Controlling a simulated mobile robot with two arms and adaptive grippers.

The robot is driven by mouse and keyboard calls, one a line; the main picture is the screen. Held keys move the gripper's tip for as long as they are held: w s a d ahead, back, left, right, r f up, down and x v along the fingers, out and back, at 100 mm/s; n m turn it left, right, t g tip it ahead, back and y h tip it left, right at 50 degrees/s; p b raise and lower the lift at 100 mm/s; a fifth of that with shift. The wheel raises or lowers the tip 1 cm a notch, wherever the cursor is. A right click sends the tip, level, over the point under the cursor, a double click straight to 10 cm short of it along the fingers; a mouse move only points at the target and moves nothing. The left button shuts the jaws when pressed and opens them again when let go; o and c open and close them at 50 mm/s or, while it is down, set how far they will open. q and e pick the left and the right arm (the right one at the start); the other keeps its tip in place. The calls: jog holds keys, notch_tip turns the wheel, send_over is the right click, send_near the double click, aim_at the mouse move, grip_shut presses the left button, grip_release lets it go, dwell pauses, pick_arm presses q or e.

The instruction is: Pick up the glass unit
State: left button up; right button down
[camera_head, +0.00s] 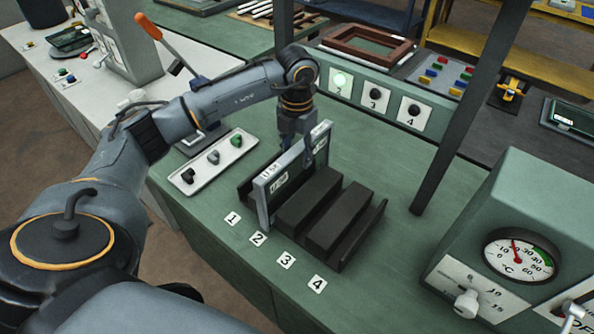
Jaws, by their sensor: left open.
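The glass unit (286,180) is a thin grey-framed panel with white labels. It stands upright in a slot of the black rack (345,226), toward its left side, in line with about label 2. My left arm comes in from the left and reaches over it. My left gripper (312,150) points down at the upper right part of the panel and is open. Its fingers are small and partly hidden by the panel, so I cannot tell whether they touch it. My right gripper is out of view.
A white tray with small knobs (208,180) lies left of the rack. Behind stands a panel of numbered buttons (374,97), one lit green. A dark post (470,110) rises right of the rack, and a temperature gauge box (520,252) stands front right. The green bench between is clear.

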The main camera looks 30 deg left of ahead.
pick_arm(q)
jog(key=shift+f, duration=0.1)
grip_shut()
dwell(0.4)
